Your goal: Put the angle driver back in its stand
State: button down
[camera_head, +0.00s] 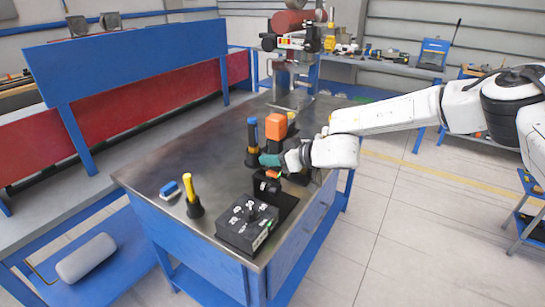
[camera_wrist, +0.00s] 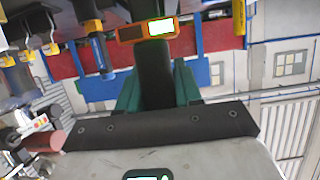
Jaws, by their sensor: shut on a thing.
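My gripper (camera_head: 270,161), with green fingers, is low over the right side of the metal-topped table. In the wrist view my gripper (camera_wrist: 155,88) is shut on a black body with an orange-framed lit display, which looks like the angle driver (camera_wrist: 152,66). In the head view the angle driver (camera_head: 273,174) shows only as a small orange patch and dark parts below the fingers. A black stand-like piece (camera_head: 284,204) is just below it, behind the dial box. I cannot tell whether driver and stand touch.
A black dial box (camera_head: 240,236) is at the table's near corner. A yellow-handled tool (camera_head: 188,187) and a blue block (camera_head: 169,188) are left of it. A blue-topped tool (camera_head: 252,130) and an orange-topped tool (camera_head: 276,127) stand just behind my gripper. The table's left middle is clear.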

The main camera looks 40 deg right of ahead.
jog(key=shift+f+b, duration=0.55)
jog(key=shift+b, duration=0.1)
dwell(0.6)
jog(key=c, duration=0.7)
grip_release()
jog(key=shift+f, duration=0.1)
jog(key=shift+s+f, duration=0.1)
jog(key=shift+f, duration=0.1)
jog(key=b+v, duration=0.1)
jog(key=v, duration=0.9)
jog(key=shift+s+d+r+b, duration=0.1)
jog(key=shift+s+r+b, duration=0.15)
jog(key=shift+r+b, duration=0.15)
